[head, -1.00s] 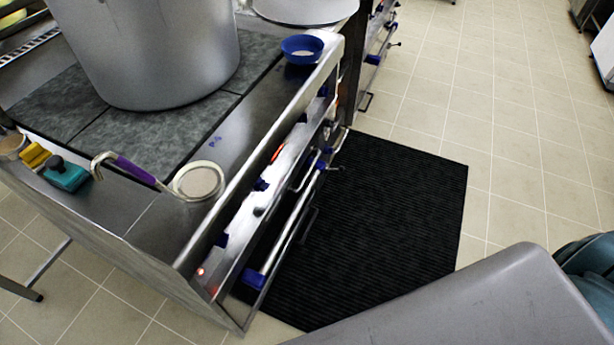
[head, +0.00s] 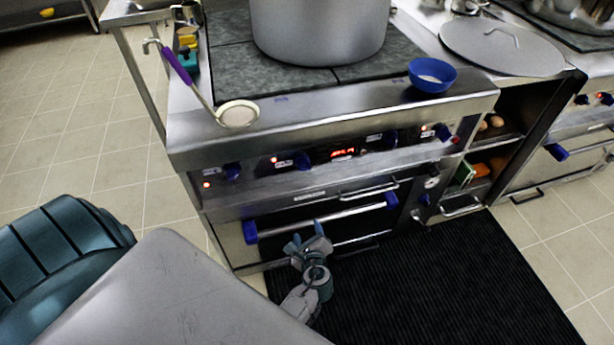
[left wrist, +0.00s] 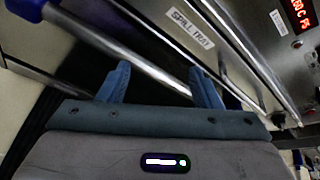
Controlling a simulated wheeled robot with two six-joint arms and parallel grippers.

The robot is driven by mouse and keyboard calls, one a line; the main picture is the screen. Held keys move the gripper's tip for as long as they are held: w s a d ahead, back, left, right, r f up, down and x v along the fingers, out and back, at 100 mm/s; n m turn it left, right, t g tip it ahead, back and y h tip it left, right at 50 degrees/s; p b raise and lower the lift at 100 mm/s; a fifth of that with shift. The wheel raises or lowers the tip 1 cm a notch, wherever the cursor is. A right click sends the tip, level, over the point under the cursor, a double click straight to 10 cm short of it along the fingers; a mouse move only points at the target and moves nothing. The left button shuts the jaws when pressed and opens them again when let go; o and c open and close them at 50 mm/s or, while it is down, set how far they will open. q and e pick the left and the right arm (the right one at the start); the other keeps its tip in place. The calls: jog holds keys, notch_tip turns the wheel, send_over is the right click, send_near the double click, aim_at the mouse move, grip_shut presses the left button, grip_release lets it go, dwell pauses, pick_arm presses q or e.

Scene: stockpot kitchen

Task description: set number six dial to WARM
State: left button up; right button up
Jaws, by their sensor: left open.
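The stove's front panel carries several blue dials: one at the left end (head: 231,171), others further right, such as one near the middle (head: 302,160) and one at the right end (head: 441,131). I cannot read which is number six or where WARM lies. My left gripper (head: 306,237) is open and empty, low in front of the oven door, below the dials and beside the oven handle bar (head: 330,217). In the left wrist view, its two blue fingers (left wrist: 161,84) point toward the handle bar (left wrist: 120,48); no dial is clearly visible between them. My right gripper is not visible.
A red digital display (head: 343,153) sits among the dials. A large pot (head: 318,30), a blue bowl (head: 432,75) and a purple-handled ladle (head: 238,114) are on the stove top. A black mat (head: 440,270) covers the floor in front.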

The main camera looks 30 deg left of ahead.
aim_at(304, 166)
pick_arm(q)
jog(key=w+r+m+t+y, duration=0.2)
jog(key=w+r+m+y, duration=0.15)
jog(key=r, duration=0.85)
jog(key=x, duration=0.7)
jog(key=r+x, duration=0.1)
jog(key=x, duration=0.2)
jog(key=shift+w+a+b, duration=0.1)
jog(key=shift+a+b, duration=0.2)
jog(key=shift+a, duration=0.15)
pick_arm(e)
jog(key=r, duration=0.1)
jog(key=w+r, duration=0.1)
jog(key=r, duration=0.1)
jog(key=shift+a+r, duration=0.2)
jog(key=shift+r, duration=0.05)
pick_arm(q)
jog(key=c, duration=1)
jog(key=shift+o, duration=0.2)
jog(key=shift+f, duration=0.1)
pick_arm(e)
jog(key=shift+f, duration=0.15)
